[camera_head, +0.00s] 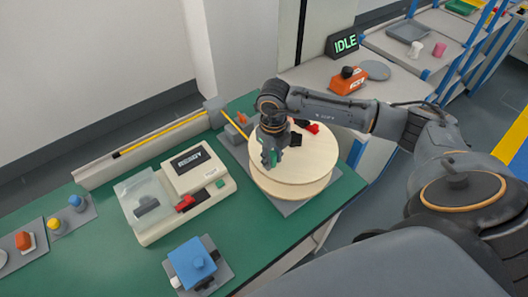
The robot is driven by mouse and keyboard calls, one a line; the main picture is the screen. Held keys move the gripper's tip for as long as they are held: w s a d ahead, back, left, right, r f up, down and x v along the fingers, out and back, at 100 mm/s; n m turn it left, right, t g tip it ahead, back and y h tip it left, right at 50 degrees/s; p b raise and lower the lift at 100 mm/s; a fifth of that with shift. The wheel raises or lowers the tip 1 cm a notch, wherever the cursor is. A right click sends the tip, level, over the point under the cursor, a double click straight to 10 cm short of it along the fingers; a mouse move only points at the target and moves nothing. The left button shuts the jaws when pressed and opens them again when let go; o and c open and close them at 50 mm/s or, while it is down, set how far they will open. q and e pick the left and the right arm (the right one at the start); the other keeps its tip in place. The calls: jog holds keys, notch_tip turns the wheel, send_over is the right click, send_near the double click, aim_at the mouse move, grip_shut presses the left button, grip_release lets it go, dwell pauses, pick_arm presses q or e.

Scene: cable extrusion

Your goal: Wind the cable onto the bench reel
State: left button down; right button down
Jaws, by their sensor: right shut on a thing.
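The bench reel (305,166) has pale wooden discs and lies flat on a grey base on the green bench. My right gripper (269,158) points down over the left part of its upper disc. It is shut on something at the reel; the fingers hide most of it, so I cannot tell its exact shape. A small red and black piece (313,128) shows at the far side of the disc. A yellow cable (160,135) with a dark end runs along the bench's back edge to a grey block (214,112), and a yellow length reappears beyond it towards the reel. My left gripper is out of view.
A beige machine (222,189) with a READY display and red lever stands left of the reel. A blue block (192,262) on a grey plate is in front. Coloured buttons (76,202) are at the left. An orange device (348,80) and an IDLE sign (344,44) stand behind.

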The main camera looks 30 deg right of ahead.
aim_at(303, 172)
jog(key=shift+s+d+f+n+b, duration=0.2)
jog(key=shift+s+n+b, duration=0.2)
jog(key=shift+s+n, duration=0.1)
jog(key=s+d+n+b, duration=0.2)
jog(key=n+b, duration=0.1)
jog(key=s+d+n+b, duration=0.2)
jog(key=n+b, duration=0.1)
jog(key=s+d+n+b, duration=0.1)
jog(key=n+b, duration=0.2)
jog(key=b, duration=0.1)
jog(key=shift+s+d+n, duration=0.4)
jog(key=shift+s+d+r+n+b, duration=0.1)
jog(key=shift+s+d+n+b, duration=0.05)
jog(key=shift+d+n+b, duration=0.55)
jog(key=shift+s+d+r+n+b, duration=0.1)
jog(key=shift+s+d+n+b, duration=0.05)
jog(key=shift+d+n+b, duration=0.55)
jog(key=shift+a, duration=0.15)
jog(key=c, duration=1.1)
grip_release()
jog(key=shift+o, duration=0.2)
jog(key=shift+r, duration=0.1)
notch_tip(303, 172, up, 12)
